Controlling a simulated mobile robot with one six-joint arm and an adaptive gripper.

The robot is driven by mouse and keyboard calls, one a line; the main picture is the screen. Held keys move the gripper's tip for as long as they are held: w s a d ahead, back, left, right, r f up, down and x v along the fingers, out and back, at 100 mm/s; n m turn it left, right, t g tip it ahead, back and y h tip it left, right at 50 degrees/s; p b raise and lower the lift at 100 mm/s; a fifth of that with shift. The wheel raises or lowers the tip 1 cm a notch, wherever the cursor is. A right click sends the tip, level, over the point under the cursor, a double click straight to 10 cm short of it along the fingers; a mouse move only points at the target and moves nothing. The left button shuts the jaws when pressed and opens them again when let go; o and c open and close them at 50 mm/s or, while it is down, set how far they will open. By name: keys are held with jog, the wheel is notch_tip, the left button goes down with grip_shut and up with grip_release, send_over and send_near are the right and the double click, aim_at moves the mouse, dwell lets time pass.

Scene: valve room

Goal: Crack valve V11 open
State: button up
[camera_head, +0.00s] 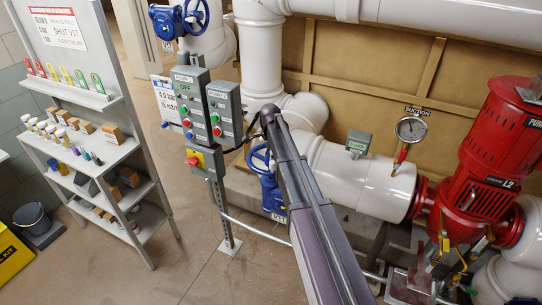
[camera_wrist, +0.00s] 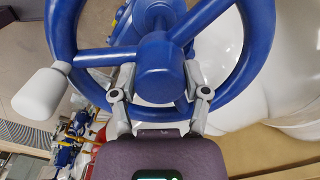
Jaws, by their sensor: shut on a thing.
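A blue valve handwheel (camera_wrist: 66,35) with spokes and a thick central hub (camera_wrist: 160,68) fills the upper wrist view. A white knob handle (camera_wrist: 40,93) sticks out at its left. My gripper (camera_wrist: 159,82) reaches over the near lower part of the wheel, one finger on each side of the hub. It is shut on the handwheel; exactly where the pads touch is hard to see. In the head view a blue valve (camera_head: 270,188) stands low beside the white pipe, with a tag (camera_head: 278,217) that seems to read V11. My arm partly covers it and hides the gripper there.
A control post (camera_head: 192,105) with push-button boxes stands left of my arm. White pipes (camera_head: 350,172) and a red pump (camera_head: 490,150) stand right. Another blue handwheel (camera_head: 195,15) is at the top. A shelf rack (camera_head: 85,150) stands left; the floor between is open.

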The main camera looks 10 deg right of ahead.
jog(key=shift+n, duration=0.9)
jog(key=shift+s+n, duration=0.1)
jog(key=shift+n, duration=3.1)
jog(key=o, duration=1.3)
jog(key=shift+c, duration=0.2)
